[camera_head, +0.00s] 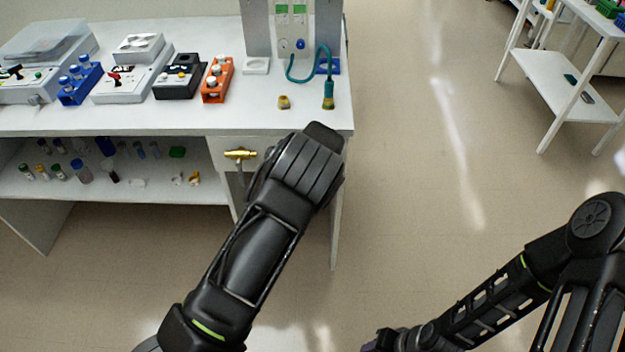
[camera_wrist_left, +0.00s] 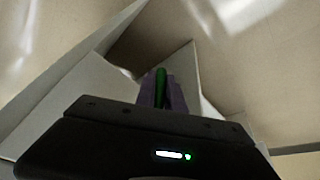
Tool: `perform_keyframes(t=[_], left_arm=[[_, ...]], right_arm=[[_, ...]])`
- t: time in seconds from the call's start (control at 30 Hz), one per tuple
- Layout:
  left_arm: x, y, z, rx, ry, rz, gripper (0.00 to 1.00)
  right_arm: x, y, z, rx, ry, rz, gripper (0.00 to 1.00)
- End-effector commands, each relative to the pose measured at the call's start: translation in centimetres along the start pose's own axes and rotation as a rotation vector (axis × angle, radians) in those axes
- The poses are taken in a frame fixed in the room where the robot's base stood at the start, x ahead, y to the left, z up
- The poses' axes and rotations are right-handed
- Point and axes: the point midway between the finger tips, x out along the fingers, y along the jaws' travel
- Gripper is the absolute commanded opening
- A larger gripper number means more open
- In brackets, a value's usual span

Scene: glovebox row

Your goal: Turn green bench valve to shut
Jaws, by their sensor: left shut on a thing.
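In the left wrist view the green valve handle (camera_wrist_left: 160,88) stands as a narrow upright bar between the purple fingers of my left gripper (camera_wrist_left: 162,92). The fingers are shut on it. In the head view a brass valve fitting (camera_head: 240,154) shows on the bench front; its green handle is hidden there behind my left forearm and wrist. My left gripper is hidden in that view too. My right gripper (camera_head: 372,346) only just shows at the bottom edge, away from the bench, and its fingers cannot be made out.
The white bench (camera_head: 150,118) carries several instruments, an orange rack (camera_head: 217,80) and a blue rack (camera_head: 80,82). A teal hose (camera_head: 300,79) hangs at the back panel. A lower shelf (camera_head: 110,190) holds small bottles. The floor right of the bench is clear up to a white cart (camera_head: 565,85).

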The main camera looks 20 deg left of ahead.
Motion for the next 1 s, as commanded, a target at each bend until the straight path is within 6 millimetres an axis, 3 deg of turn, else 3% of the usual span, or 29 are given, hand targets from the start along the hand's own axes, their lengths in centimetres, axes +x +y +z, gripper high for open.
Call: perform_keyframes(t=[0.67, 0.7, 0.93, 1.0], left_arm=[[0.19, -0.54, -0.21, 0.031, 0.048, -0.071, 0.00], [0.20, -0.55, -0.20, 0.031, 0.048, -0.071, 0.15], [0.19, -0.53, -0.21, 0.029, 0.048, -0.070, 0.34], [0.18, -0.53, -0.22, 0.029, 0.048, -0.070, 0.35]], right_arm=[[0.69, 0.19, -0.09, -0.002, 0.002, -0.003, 0.36], [0.69, 0.19, -0.09, -0.002, 0.002, -0.003, 0.36], [0.69, 0.19, -0.10, -0.002, 0.003, -0.003, 0.36], [0.68, 0.19, -0.10, -0.002, 0.002, -0.003, 0.36]])
